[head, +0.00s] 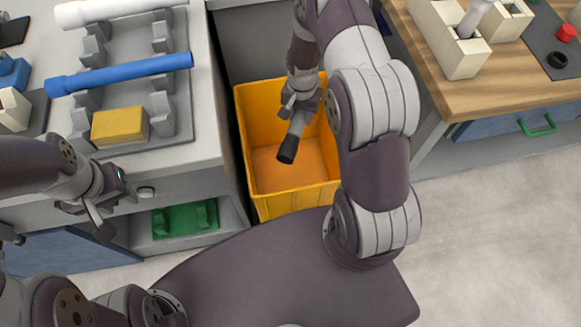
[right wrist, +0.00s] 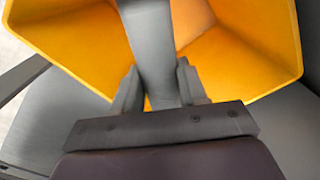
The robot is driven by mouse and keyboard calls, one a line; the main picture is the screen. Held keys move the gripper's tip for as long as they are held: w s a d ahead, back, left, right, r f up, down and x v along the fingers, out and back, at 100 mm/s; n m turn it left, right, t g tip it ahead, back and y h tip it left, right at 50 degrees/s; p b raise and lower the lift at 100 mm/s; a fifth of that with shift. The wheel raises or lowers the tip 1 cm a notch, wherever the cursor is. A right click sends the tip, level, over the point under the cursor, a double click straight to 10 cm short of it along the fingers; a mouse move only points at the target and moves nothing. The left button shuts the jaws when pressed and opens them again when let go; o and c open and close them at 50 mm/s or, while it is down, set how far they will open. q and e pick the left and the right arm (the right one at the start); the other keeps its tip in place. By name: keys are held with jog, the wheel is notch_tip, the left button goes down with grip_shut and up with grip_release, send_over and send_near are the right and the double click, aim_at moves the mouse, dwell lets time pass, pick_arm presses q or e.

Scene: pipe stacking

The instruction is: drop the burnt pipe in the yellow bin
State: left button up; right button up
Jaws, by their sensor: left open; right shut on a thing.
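The yellow bin (head: 290,190) stands on the floor between the left counter and the wooden table. My right gripper (head: 302,102) is over the bin, shut on the burnt pipe (head: 288,150), a short grey pipe with a blackened end. The pipe tilts with its dark end pointing down over the bin's opening. In the right wrist view the pipe (right wrist: 150,45) is between the fingers (right wrist: 157,88), with the yellow bin (right wrist: 235,50) behind it. My left gripper (head: 95,215) is open and empty in front of the left counter.
On the left counter a grey rack (head: 172,125) holds a blue pipe (head: 120,74) and a white pipe (head: 110,10); a yellow sponge-like block (head: 119,126) lies there. A green piece (head: 185,218) is on the shelf below. The wooden table (head: 510,85) carries beige holders (head: 447,45).

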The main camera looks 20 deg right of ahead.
pick_arm(q)
jog(key=shift+f, duration=0.25)
pick_arm(e)
jog(key=shift+f, duration=0.25)
jog(key=o, duration=1.2)
jog(key=shift+r, duration=0.1)
pick_arm(q)
notch_tip(320, 180, up, 3)
jog(key=p, duration=0.3)
pick_arm(e)
notch_tip(320, 180, up, 12)
jog(key=shift+r, duration=0.25)
jog(key=shift+s, duration=0.1)
